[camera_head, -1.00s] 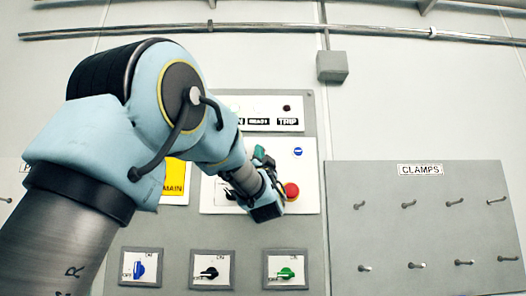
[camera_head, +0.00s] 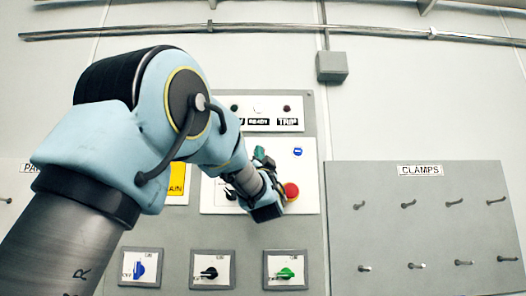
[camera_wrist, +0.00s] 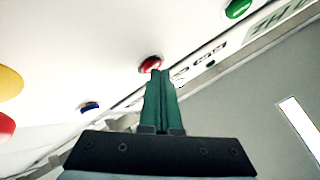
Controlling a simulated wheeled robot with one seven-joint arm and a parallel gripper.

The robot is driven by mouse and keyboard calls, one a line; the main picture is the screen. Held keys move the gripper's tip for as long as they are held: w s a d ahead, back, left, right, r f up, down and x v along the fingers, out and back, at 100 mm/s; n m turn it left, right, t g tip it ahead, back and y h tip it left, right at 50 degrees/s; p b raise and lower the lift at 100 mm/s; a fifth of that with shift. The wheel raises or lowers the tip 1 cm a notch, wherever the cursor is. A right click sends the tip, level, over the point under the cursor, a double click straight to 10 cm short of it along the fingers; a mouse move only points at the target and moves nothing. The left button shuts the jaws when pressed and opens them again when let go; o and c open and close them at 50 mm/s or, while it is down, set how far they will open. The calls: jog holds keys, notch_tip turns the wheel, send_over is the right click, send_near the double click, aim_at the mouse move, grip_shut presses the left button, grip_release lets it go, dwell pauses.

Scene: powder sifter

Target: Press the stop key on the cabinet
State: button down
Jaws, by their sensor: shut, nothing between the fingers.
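The grey cabinet (camera_head: 309,235) stands ahead, with a white control panel (camera_head: 306,170) on it. My gripper (camera_head: 259,152) is at this panel, its green fingers shut and empty. In the wrist view, the fingertips (camera_wrist: 158,73) are at the lower edge of a round red key (camera_wrist: 150,63). I cannot tell whether they touch it. My arm hides this key in the head view. A green key (camera_wrist: 237,8) shows at the upper right of the wrist view. A large red mushroom button (camera_head: 291,191) is just right of my gripper in the head view.
Below the panel are blue (camera_head: 139,268), black (camera_head: 209,273) and green (camera_head: 286,273) rotary switches. A lamp strip (camera_head: 268,124) is above. A CLAMPS board (camera_head: 421,245) with several hooks is at right. My arm covers much of the cabinet's left side.

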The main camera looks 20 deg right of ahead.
dwell(0.5)
jog(key=shift+s+a+b, duration=0.35)
jog(key=shift+s+b, duration=0.35)
jog(key=shift+b, duration=0.05)
jog(key=s+b, duration=0.1)
jog(key=s+a+b, duration=0.1)
jog(key=s, duration=0.1)
jog(key=s+a+b, duration=0.1)
jog(key=shift+s+a, duration=0.1)
jog(key=shift+s, duration=0.15)
dwell(0.8)
